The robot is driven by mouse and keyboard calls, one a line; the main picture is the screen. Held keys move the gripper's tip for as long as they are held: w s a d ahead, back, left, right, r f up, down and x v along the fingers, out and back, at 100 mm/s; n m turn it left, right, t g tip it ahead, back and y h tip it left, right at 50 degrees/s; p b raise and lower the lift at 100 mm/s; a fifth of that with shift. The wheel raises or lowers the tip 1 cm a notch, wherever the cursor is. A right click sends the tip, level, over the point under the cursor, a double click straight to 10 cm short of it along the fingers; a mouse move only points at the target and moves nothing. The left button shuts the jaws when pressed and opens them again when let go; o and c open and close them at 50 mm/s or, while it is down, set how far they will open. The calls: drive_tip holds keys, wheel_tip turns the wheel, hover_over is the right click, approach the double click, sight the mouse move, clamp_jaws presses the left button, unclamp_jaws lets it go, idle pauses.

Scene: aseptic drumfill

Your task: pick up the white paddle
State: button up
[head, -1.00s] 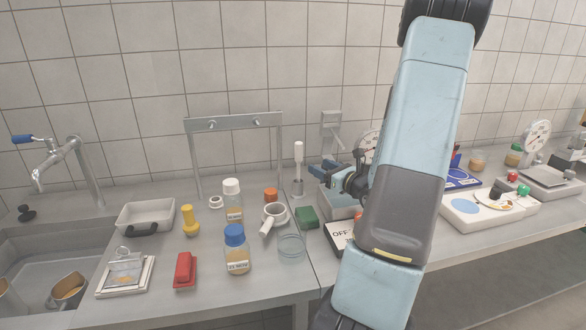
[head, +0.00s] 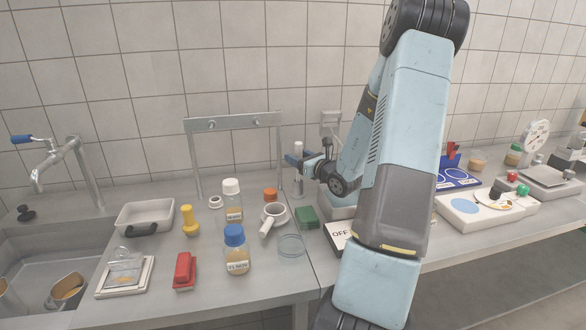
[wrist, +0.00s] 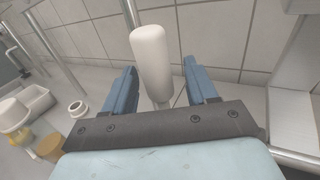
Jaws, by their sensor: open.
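The white paddle (head: 298,147) stands upright at the back of the counter, near the right post of the metal frame. Its white upper end shows above my gripper (head: 299,160) in the head view, and its lower part is partly covered. In the wrist view the thick white rounded end of the paddle (wrist: 152,60) rises between the two blue fingers of my gripper (wrist: 160,75). The fingers are open, one on each side, with a gap visible to the right of the paddle. Contact with the left finger cannot be told.
A metal frame (head: 235,123) stands just left of the paddle. A white-capped bottle (head: 232,189), an orange-capped jar (head: 270,195), a white funnel-like piece (head: 273,216) and a green block (head: 307,216) stand close by. The tiled wall is close behind.

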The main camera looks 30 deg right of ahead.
drive_tip(key=shift+w, duration=0.25)
drive_tip(key=c, duration=1)
drive_tip(key=shift+c, duration=0.2)
